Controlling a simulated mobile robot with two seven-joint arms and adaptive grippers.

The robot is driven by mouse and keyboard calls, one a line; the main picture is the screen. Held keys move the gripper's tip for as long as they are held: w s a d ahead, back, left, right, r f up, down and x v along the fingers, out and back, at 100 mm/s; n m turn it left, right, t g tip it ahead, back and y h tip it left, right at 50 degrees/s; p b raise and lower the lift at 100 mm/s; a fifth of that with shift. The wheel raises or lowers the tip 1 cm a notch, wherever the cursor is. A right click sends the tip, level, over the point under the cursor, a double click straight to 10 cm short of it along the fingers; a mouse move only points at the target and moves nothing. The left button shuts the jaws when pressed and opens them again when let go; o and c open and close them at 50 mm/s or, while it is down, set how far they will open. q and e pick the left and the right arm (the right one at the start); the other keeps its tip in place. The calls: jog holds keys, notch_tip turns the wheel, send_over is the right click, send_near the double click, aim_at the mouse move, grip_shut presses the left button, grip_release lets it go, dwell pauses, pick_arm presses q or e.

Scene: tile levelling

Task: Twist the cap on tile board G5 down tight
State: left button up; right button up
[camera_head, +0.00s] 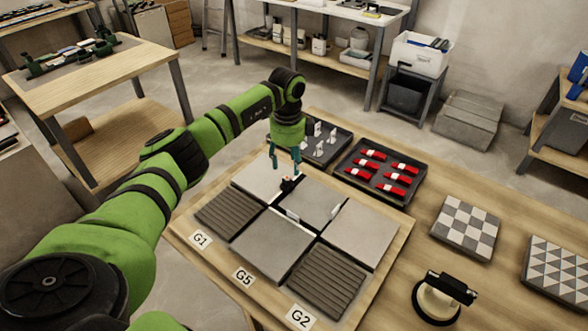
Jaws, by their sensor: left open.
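The tile board (398,262) lies on the wooden table with grey tiles, some smooth and some ribbed. The labels G1 (201,240), G5 (243,277) and G2 (300,317) run along its front-left edge. A small dark cap with a trace of red (287,184) stands at a joint between the far tiles. My left gripper (285,163) is open, its teal fingers pointing down just above and behind the cap. I cannot tell whether they touch it. White clips (292,214) show in other joints. My right gripper is out of view.
A dark tray (378,198) of several red caps (373,155) and a tray with white clips (318,131) stand behind the board.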

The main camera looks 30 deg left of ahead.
aim_at(287, 177)
pick_arm(q)
jog(key=f, duration=0.2)
jog(key=s+f+p, duration=0.1)
jog(key=f, duration=0.1)
jog(key=shift+f, duration=0.3)
jog(key=shift+w+f, duration=0.1)
jog(key=shift+f, duration=0.45)
grip_shut()
jog(key=shift+m, duration=0.3)
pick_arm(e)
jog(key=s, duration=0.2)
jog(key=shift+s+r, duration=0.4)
